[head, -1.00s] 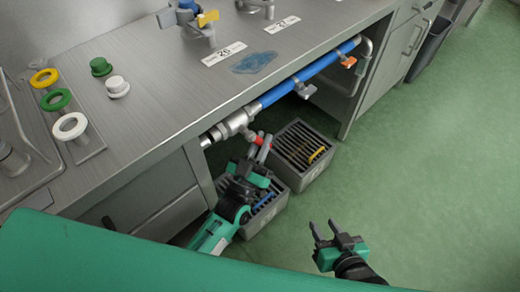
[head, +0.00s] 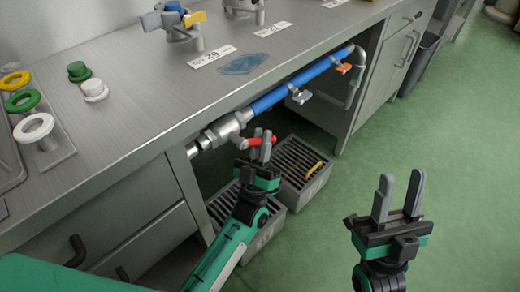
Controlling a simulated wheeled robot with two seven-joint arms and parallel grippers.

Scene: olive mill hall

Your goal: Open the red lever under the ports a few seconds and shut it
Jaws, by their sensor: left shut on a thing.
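The red lever (head: 243,143) hangs from the silver valve fitting (head: 222,128) at the left end of the blue pipe (head: 285,95), under the counter's front edge. The part of the lever between the fingers is hidden. My right gripper (head: 402,192) is open and empty, fingers pointing up, over the floor to the right. Yellow, green and white ring ports (head: 22,102) stand on the counter at the left.
An orange lever (head: 343,68) and a grey lever (head: 301,96) sit further along the pipe. Grey slotted crates (head: 318,183) stand on the floor below, close to my left arm. A blue wet-looking patch (head: 248,64) lies on the counter (head: 130,105). The green floor (head: 465,150) at the right is clear.

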